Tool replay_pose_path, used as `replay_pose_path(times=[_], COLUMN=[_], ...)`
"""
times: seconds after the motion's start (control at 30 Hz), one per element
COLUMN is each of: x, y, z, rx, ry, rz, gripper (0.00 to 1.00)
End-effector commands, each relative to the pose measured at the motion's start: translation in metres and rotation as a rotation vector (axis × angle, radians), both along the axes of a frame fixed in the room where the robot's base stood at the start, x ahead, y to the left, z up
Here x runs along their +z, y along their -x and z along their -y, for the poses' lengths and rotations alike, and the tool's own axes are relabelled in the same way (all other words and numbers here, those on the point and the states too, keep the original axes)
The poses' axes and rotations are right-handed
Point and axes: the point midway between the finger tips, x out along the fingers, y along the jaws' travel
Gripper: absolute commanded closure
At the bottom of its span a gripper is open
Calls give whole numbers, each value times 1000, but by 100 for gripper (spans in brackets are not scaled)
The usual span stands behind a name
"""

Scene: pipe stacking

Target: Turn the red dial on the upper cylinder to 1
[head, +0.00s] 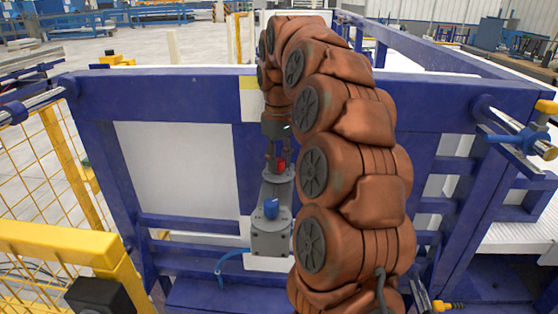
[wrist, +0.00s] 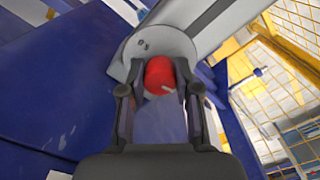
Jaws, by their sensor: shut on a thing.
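The red dial (head: 281,164) sits on the grey upper cylinder (head: 284,177) in the head view. The number the dial points to is too small to read. A blue dial (head: 271,206) stands on the grey block (head: 272,240) below.
A dark blue frame (head: 170,95) with white panels (head: 175,165) stands behind the cylinder. A yellow mesh fence (head: 50,235) is at the left. My arm covers the area right of the cylinder in the head view.

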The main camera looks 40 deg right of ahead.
Motion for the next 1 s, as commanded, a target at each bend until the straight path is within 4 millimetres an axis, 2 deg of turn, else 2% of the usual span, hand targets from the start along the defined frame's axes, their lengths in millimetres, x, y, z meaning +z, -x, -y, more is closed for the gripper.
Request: replay_pose_path(times=[0.37,0.4,0.63,1.0], x=[0,0,0,0], y=[0,0,0,0], z=[0,0,0,0], rx=[6,6,6,5], ry=[0,0,0,0], rz=[-1,-1,0,0], gripper=[100,67,43,43])
